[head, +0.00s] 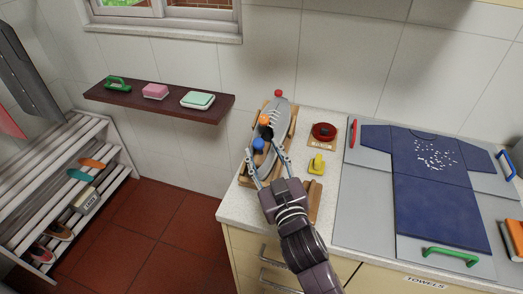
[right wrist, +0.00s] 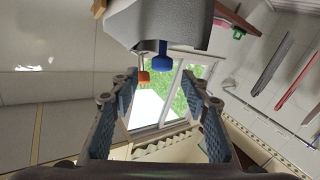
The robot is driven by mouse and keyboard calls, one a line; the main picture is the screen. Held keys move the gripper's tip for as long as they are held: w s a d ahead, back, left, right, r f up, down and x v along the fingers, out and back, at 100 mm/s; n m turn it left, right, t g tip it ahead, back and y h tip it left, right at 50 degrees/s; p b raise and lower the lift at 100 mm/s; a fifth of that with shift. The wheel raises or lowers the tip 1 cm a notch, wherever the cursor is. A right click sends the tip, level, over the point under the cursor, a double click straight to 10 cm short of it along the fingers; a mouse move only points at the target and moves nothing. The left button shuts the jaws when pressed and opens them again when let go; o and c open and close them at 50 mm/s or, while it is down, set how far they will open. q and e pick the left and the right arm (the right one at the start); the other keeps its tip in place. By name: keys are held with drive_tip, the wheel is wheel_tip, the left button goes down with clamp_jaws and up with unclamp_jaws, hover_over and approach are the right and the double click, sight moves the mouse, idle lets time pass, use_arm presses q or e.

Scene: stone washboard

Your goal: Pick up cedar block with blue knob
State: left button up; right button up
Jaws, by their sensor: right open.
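A blue knob (head: 258,143) shows at the near end of the grey stone washboard (head: 279,118), which lies on a wooden rack on the counter. The block under the blue knob is mostly hidden, and I cannot make out its cedar body. My right gripper (head: 262,151) is open, its fingers spread near the blue knob, touching nothing I can make out. My left gripper is not in view.
The orange knob (head: 263,119) and a red knob (head: 278,93) are farther along the rack. A dark red round item (head: 324,131) and a yellow item (head: 317,164) are to the right. A blue shirt (head: 436,181) lies on a grey board. A wall shelf (head: 142,106) is at left.

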sight(259, 145)
drive_tip(key=x, duration=0.3)
drive_tip(key=shift+a+f+p, duration=0.15)
drive_tip(key=shift+p, duration=0.25)
drive_tip(key=shift+x, duration=0.85)
drive_tip(key=shift+f, duration=0.1)
drive_tip(key=c, duration=0.7)
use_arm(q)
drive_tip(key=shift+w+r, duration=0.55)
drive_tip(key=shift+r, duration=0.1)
use_arm(e)
clamp_jaws()
